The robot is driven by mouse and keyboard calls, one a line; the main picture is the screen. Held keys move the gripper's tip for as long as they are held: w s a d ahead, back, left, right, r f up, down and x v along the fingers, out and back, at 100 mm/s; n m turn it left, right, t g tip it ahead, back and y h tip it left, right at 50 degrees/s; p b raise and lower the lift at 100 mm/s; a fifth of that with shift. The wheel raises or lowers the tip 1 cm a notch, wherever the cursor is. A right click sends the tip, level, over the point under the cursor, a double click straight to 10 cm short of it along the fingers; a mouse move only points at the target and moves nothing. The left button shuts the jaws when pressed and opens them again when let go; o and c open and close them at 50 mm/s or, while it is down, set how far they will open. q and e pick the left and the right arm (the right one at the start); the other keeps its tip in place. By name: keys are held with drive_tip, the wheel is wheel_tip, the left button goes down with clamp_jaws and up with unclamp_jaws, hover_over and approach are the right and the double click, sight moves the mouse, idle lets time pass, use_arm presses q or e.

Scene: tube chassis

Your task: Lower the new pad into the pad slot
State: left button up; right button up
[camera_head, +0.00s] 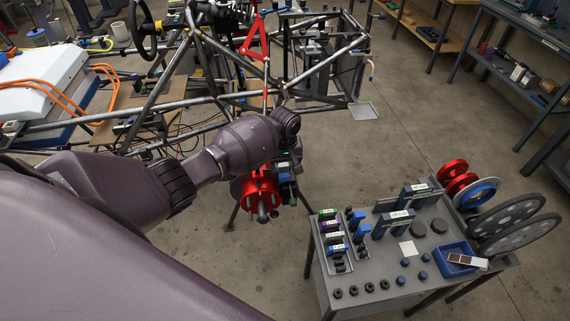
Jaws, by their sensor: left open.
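My left arm reaches in from the left and its wrist bends down over the red wheel-hub assembly (258,188). My left gripper (286,167) is below the wrist, close beside the red assembly; it is small and dark, and its fingertips are hard to make out. I see no pad clearly held in it. Small blue and green parts show around the gripper. The pad slot cannot be made out; the wrist and gripper cover that area. I cannot single out the new pad. My right gripper is not in view.
A grey parts table (385,278) stands at the lower right with labelled holders, dark discs, a blue bin (455,257) and wheels at its right end. The tube chassis (200,50) fills the upper left. Shelving (515,70) stands at upper right. The floor between is clear.

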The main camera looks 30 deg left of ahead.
use_arm(q)
drive_tip(key=shift+r, duration=0.6)
wheel_tip(320, 180, up, 10)
drive_tip(key=shift+f, duration=0.15)
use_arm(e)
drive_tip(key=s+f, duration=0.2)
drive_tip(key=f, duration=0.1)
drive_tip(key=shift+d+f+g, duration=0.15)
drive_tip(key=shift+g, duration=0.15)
